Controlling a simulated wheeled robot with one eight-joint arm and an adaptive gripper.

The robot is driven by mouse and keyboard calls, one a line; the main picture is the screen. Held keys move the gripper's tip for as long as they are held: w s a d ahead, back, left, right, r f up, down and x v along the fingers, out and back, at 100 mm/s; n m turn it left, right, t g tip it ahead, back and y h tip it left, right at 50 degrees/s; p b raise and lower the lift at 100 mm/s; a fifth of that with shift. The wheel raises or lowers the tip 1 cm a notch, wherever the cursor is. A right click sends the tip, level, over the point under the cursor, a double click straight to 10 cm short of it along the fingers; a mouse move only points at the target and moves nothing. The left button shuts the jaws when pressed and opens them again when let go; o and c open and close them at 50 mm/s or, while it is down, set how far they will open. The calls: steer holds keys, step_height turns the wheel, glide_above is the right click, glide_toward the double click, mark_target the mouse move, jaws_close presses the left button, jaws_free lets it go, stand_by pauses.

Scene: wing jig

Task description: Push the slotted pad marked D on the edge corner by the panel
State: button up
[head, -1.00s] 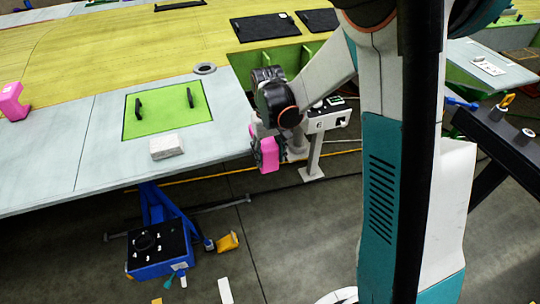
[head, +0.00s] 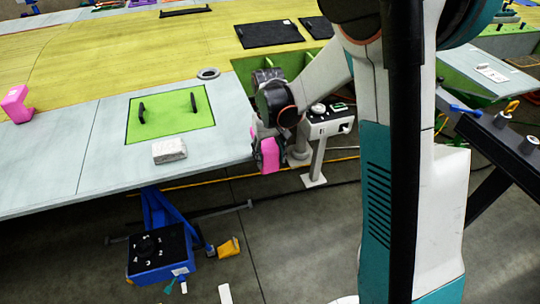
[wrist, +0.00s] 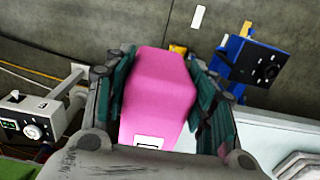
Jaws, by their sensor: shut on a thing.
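A pink pad (head: 268,154) is held in my gripper (head: 262,142), just off the front right corner of the grey wing edge (head: 235,150). In the wrist view the pink pad (wrist: 160,90) sits between the two fingers of my gripper (wrist: 160,75), which are shut on its sides. A small white label shows at its near end, and its letter cannot be read. The pad's slot is hidden. Whether the pad touches the edge cannot be told. The green panel (head: 170,120) with two black handles lies on the wing, left of my gripper.
Another pink pad (head: 15,104) sits on the wing edge at the far left. A pale block (head: 169,151) and a grey ring (head: 208,73) lie near the panel. A white instrument on a stand (head: 325,125) is close right of my gripper. A blue box (head: 160,258) stands on the floor below.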

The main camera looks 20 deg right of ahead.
steer(key=shift+w, duration=0.1)
steer(key=o, duration=1.1)
steer(key=shift+w, duration=0.1)
steer(key=shift+o, duration=0.2)
step_height(320, 180, up, 12)
steer(key=shift+w, duration=0.15)
steer(key=s+f+t+b, duration=0.2)
steer(key=s+b, duration=0.3)
steer(key=s, duration=0.6)
steer(key=s+f+t+b, duration=0.2)
steer(key=s+t+b, duration=0.3)
steer(key=s, duration=0.5)
steer(key=shift+s+f+t, duration=0.15)
steer(key=shift+s+t, duration=0.15)
steer(key=shift+s, duration=0.1)
